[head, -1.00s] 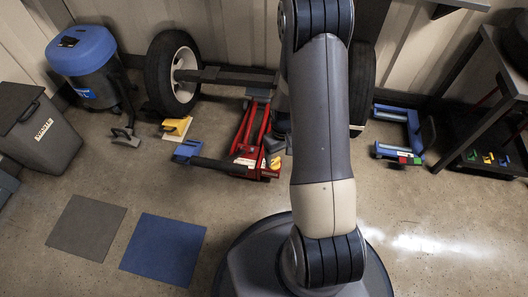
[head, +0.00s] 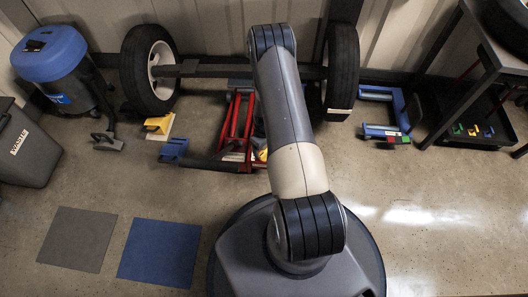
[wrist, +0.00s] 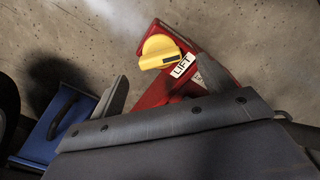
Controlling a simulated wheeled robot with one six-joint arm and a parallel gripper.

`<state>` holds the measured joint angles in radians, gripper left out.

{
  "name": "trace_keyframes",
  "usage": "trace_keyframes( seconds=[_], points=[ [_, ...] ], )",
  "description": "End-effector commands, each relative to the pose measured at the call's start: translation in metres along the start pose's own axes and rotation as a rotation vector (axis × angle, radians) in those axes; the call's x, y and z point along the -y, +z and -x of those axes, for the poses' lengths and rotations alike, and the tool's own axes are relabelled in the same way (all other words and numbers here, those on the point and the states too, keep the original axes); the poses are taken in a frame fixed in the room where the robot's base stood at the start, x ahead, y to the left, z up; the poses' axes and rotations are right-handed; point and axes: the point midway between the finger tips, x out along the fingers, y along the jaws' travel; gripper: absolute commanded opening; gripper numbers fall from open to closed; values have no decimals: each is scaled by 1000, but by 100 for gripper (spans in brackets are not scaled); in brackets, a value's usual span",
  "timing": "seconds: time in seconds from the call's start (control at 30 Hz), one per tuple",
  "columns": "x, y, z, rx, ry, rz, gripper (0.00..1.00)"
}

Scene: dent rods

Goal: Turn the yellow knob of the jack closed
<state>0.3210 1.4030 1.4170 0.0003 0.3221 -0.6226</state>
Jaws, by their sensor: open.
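The yellow knob (wrist: 162,46) sits on the end of the red jack (wrist: 150,93), beside a white "LIFT" label, in the wrist view. A raised yellow bar crosses it, nearly level in the picture. In the head view the red jack (head: 233,124) lies on the floor below the axle, and a bit of the knob (head: 262,155) shows beside my arm. My gripper (wrist: 160,73) is open, one finger left of the knob and one at its lower right. The knob appears beyond the fingertips; I cannot tell whether they touch. My arm hides the gripper in the head view.
A blue block (head: 174,150) and a yellow chock (head: 158,124) lie left of the jack. Wheels (head: 150,70) stand at both axle ends. A blue frame (head: 385,115) lies to the right. The floor in front, with grey (head: 78,239) and blue (head: 160,252) mats, is open.

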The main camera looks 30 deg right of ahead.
Motion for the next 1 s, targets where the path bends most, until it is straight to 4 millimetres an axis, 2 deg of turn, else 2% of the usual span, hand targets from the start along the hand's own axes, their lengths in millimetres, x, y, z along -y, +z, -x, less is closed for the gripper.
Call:
trace_keyframes(
  seconds=[0.03, 0.2, 0.37, 0.63, 1.0],
  points=[
    [0, 0, -13, 1, -1, 0, 76],
    [0, 0, -34, -1, 0, 0, 76],
    [0, 0, -42, -1, 0, 0, 76],
    [0, 0, -42, -1, 0, 0, 76],
    [0, 0, -42, -1, 0, 0, 46]
  ],
)
